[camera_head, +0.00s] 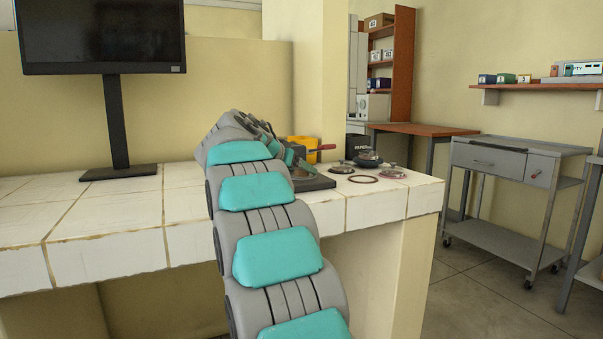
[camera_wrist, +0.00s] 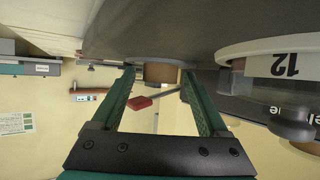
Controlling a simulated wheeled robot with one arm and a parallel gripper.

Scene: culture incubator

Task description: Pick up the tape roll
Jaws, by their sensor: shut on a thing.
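My gripper (camera_wrist: 158,76) shows in the wrist view as two green fingers reaching up from a dark crossbar. A small brown round thing, which looks like the tape roll (camera_wrist: 160,72), sits between the fingertips, and the fingers are shut on it. Only part of its side shows, below a grey rounded edge. In the head view my arm reaches over the white tiled counter (camera_head: 105,215) and hides most of the gripper. I cannot make out the tape roll there.
A yellow thing (camera_head: 302,146) and a red-handled tool (camera_head: 322,148) are beside the gripper. Several round parts, including a thin ring (camera_head: 363,179), lie on the counter to the right. A monitor (camera_head: 105,35) stands at left. A grey cart (camera_head: 515,165) stands beyond open floor.

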